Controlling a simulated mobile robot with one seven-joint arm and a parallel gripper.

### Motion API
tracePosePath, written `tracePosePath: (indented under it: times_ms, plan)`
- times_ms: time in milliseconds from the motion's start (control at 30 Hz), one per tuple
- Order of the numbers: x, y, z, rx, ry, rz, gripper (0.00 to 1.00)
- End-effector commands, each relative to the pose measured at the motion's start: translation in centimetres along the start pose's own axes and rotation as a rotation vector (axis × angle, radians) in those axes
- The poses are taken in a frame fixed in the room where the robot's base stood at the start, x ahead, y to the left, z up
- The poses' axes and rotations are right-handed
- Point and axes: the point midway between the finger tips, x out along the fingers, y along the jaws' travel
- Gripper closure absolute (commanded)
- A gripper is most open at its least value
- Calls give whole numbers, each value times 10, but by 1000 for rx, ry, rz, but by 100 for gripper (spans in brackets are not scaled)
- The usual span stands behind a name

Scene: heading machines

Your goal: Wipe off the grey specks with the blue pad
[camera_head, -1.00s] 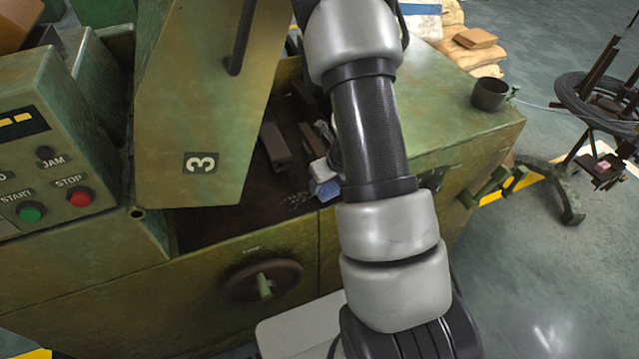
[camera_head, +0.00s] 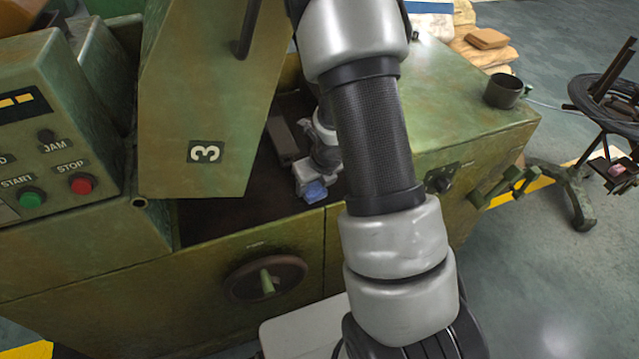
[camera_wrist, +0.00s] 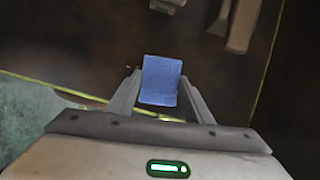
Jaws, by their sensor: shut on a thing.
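My gripper (camera_wrist: 160,98) is shut on the blue pad (camera_wrist: 161,76), which sits between its two fingers in the wrist view. In the head view the gripper (camera_head: 308,178) is low inside the open machine bay, with the pad (camera_head: 315,191) at its tip, near the bay's front edge. The pad is close over the dark bay floor (camera_head: 225,215); I cannot tell whether it touches it. No clear patch of grey specks shows in the head view. A tiny mark shows left of the pad in the wrist view, too small to identify.
The raised green guard marked 3 (camera_head: 205,110) stands left of my arm. A grey block (camera_head: 281,135) lies behind the gripper in the bay. A dark cup (camera_head: 503,91) stands on the green top at right. The handwheel (camera_head: 265,278) is on the front panel.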

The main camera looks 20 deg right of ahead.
Motion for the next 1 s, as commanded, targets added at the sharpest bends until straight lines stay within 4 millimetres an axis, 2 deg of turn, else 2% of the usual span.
tracePosePath:
  times_ms: [200,467,800,1000]
  plan:
    - [3,20,1,-1,1,2,72]
    - [3,30,2,-2,2,2,72]
    - [3,58,7,-3,1,3,72]
    - [2,63,8,0,1,0,72]
